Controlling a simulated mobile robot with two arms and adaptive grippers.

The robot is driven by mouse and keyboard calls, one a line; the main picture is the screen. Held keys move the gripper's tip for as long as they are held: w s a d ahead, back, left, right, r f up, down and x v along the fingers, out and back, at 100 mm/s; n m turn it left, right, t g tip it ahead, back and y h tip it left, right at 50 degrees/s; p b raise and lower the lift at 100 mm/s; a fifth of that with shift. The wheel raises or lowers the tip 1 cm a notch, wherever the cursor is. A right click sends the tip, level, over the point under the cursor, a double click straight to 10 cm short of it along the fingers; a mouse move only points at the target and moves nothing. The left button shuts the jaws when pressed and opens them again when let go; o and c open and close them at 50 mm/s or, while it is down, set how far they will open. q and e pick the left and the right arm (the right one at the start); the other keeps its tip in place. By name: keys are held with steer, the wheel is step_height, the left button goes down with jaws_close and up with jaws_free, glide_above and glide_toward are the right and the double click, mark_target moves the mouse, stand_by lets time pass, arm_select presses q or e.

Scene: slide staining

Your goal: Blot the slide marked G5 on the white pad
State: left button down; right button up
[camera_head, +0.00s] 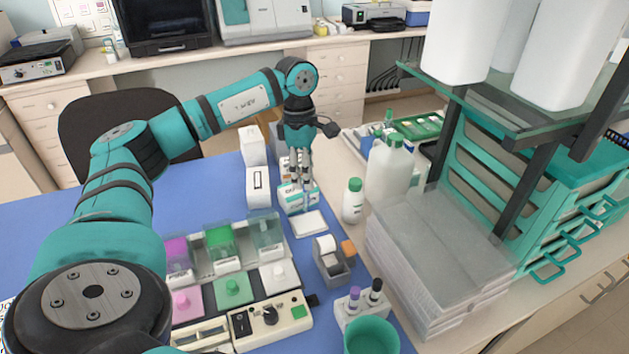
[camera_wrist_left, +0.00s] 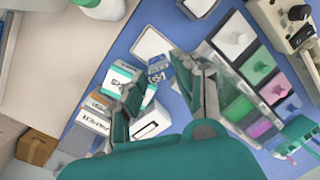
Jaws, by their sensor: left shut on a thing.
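My left gripper (camera_head: 303,186) points down just behind the white pad (camera_head: 310,223), above the blue mat. It also shows in the wrist view (camera_wrist_left: 161,72), where its fingers converge. It is shut on a thin slide, which I can hardly make out between the fingertips; no G5 mark is readable. The white pad lies flat and bare, and shows at the top of the wrist view (camera_wrist_left: 152,44). The gripper looks apart from the pad. My right gripper is not in view.
Stain jars with magenta (camera_head: 178,258), green (camera_head: 220,247) and clear (camera_head: 267,235) contents stand left of the pad. A tape dispenser (camera_head: 331,265) is in front. A white bottle (camera_head: 353,203) stands right. Boxes (camera_head: 258,187) crowd the gripper's left side.

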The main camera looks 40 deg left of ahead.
arm_select(q)
steer(key=shift+w+d+f, duration=0.1)
steer(key=shift+d+f, duration=0.05)
steer(key=shift+f+b, duration=1)
steer(key=shift+f, duration=0.1)
steer(key=shift+f+b, duration=0.55)
steer(key=shift+f, duration=0.1)
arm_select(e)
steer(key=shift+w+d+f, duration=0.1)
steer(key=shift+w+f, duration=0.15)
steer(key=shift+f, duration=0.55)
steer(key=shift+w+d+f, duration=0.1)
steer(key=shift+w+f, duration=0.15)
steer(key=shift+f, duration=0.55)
arm_select(q)
steer(key=shift+f, duration=0.3)
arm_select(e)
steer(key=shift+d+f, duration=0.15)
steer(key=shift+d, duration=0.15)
arm_select(q)
steer(key=shift+f+b, duration=0.25)
steer(key=shift+b, duration=0.05)
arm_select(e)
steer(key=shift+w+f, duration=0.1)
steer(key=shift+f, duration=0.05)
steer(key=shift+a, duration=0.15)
